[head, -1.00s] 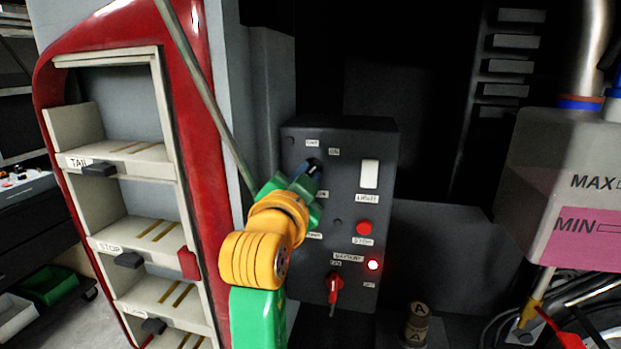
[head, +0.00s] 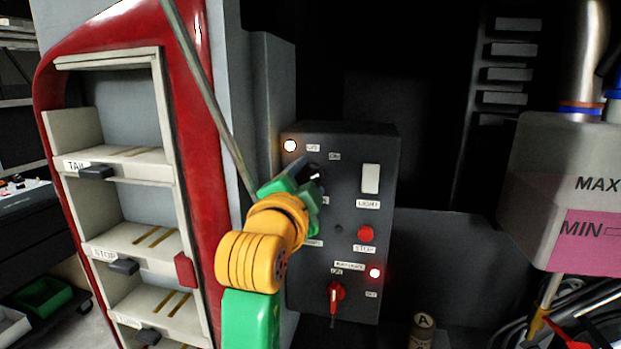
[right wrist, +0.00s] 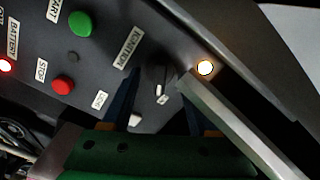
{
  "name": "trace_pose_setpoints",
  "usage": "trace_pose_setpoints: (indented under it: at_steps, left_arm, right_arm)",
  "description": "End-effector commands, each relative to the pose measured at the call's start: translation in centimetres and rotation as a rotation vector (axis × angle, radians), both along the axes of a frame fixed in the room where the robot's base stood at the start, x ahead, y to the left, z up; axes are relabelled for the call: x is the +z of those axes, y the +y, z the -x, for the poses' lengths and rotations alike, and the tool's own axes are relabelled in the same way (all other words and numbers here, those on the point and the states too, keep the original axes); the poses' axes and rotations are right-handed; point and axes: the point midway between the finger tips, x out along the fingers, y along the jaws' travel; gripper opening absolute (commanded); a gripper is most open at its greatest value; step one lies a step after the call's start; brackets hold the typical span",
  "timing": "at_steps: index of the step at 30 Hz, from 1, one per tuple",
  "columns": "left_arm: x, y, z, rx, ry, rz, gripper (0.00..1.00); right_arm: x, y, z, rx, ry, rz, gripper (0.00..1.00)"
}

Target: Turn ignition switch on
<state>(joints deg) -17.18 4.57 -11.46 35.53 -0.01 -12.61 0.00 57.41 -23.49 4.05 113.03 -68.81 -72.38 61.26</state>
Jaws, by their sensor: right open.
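The dark control panel (head: 347,218) stands upright in the recess. Its ignition switch (right wrist: 161,86), a dark knob with a pale mark, sits beside the IGNITION label (right wrist: 128,47) in the right wrist view. In the head view my gripper mostly hides the switch. A lamp (head: 290,146) at the panel's upper left glows warm white; it also shows lit in the right wrist view (right wrist: 205,68). My right gripper (head: 312,176) is open at the switch, its blue fingers (right wrist: 121,100) on either side of the knob. I cannot tell whether they touch it. My left gripper is out of view.
A grey rod (head: 208,95) slants down close to my right gripper. The panel also has a white light switch (head: 370,178), red stop button (head: 365,233) and red battery switch (head: 335,295) beside a lit red lamp (head: 375,272). A fluid tank (head: 540,150) stands right.

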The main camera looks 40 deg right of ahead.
Motion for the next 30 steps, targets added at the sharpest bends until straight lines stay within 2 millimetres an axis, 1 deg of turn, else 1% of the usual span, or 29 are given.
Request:
trace_pose_setpoints:
  at_steps: [7,19,22,30]
  left_arm:
    - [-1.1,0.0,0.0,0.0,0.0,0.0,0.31]
    - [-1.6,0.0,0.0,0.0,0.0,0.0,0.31]
    - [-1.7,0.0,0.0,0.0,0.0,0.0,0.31]
    - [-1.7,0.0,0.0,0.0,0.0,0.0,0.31]
  right_arm:
    - [-0.2,2.3,2.0,0.001,-0.001,0.001,0.6]
    - [0.0,6.4,5.4,0.002,-0.002,0.002,0.6]
    - [0.0,6.8,5.8,0.0,-0.001,0.001,0.6]
    - [0.0,6.9,5.9,0.001,-0.001,0.001,0.6]
